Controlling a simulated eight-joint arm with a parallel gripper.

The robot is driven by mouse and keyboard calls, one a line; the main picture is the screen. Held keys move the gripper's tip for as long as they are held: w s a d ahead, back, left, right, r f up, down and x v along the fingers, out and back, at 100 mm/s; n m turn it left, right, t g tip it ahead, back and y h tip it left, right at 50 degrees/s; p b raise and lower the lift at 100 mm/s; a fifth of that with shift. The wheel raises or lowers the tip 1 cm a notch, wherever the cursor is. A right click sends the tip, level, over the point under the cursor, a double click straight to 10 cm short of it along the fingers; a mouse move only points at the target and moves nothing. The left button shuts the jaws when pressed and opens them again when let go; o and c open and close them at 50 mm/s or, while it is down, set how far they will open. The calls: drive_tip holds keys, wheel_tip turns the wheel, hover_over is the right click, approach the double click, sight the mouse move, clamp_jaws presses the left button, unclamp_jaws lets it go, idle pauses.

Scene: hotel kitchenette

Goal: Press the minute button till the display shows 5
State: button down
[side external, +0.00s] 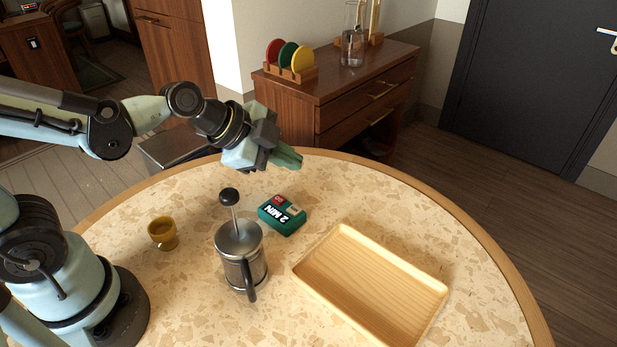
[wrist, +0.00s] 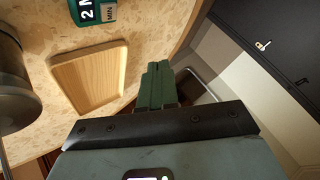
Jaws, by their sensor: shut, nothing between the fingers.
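A green timer (side external: 282,214) lies on the round speckled table. Its black display reads "2 MIN" in the side view. In the wrist view the timer (wrist: 86,12) is cut off by the top edge, with a grey key marked "MIN" (wrist: 109,12) in sight. My gripper (side external: 290,158) has green fingers and is shut and empty. It is in the air above and beyond the timer, apart from it. In the wrist view the shut fingers (wrist: 157,82) point past the tray's right side.
A French press (side external: 240,255) with a raised plunger stands just left of the timer. A small amber cup (side external: 162,233) is farther left. An empty wooden tray (side external: 372,285) lies right of the timer. A wooden cabinet (side external: 340,95) stands behind the table.

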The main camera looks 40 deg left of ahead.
sight(290, 211)
drive_tip(key=shift+f, duration=4.1)
drive_tip(key=shift+f, duration=0.1)
drive_tip(key=shift+f, duration=0.35)
drive_tip(key=shift+r, duration=0.15)
drive_tip(key=shift+r, duration=0.3)
drive_tip(key=shift+r, duration=0.1)
drive_tip(key=shift+r, duration=2.4)
